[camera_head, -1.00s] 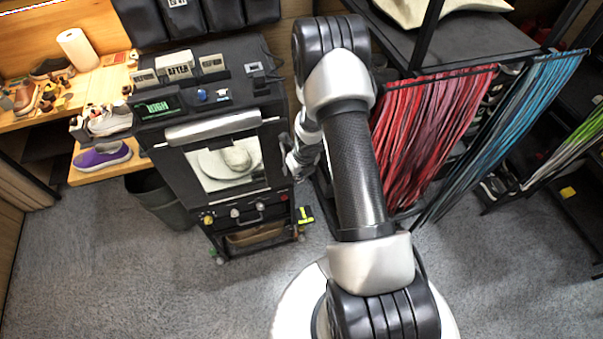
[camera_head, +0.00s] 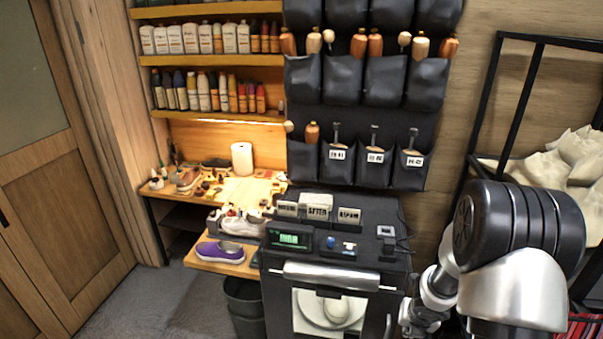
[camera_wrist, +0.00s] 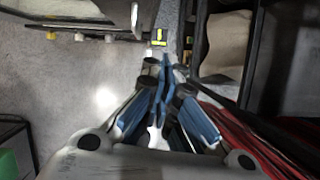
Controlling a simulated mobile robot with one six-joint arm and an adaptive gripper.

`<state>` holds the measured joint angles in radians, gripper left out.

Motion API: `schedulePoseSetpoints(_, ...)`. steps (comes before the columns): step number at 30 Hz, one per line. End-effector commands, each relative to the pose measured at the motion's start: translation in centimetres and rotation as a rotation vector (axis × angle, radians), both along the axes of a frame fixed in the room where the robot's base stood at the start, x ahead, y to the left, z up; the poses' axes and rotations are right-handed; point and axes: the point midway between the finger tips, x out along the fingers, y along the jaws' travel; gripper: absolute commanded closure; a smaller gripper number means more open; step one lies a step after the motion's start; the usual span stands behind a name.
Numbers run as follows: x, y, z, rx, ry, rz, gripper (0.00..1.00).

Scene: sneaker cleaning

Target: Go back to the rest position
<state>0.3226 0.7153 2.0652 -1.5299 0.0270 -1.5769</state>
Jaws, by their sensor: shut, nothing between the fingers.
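My gripper (camera_wrist: 161,88) is shut and empty in the wrist view. Its blue-padded fingers meet above the grey floor. In the head view my arm fills the lower right, folded, with its wrist beside the right side of the black cleaning machine (camera_head: 345,265). The gripper's fingertips cannot be made out there.
A black rack (camera_head: 520,95) with cream cloth (camera_head: 575,160) stands close on the right. Red laces (camera_wrist: 250,140) hang near the gripper. A workbench (camera_head: 262,190) with shoes and a purple sneaker (camera_head: 220,252) are at left. Bottle shelves (camera_head: 205,60) and black tool pockets (camera_head: 340,80) line the wall.

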Motion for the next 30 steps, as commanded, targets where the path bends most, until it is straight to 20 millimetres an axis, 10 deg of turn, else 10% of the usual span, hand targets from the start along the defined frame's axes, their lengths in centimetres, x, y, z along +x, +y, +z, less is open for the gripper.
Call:
schedulePoseSetpoints(5, 0.1, -0.8, 6.0, 0.038, -0.207, -0.520, 1.00)
schedulePoseSetpoints(14, -7.6, 1.9, 12.2, 0.334, -0.478, -1.375, 1.00)
schedulePoseSetpoints(30, -24.8, 15.1, 7.8, 1.012, -0.271, -2.521, 1.00)
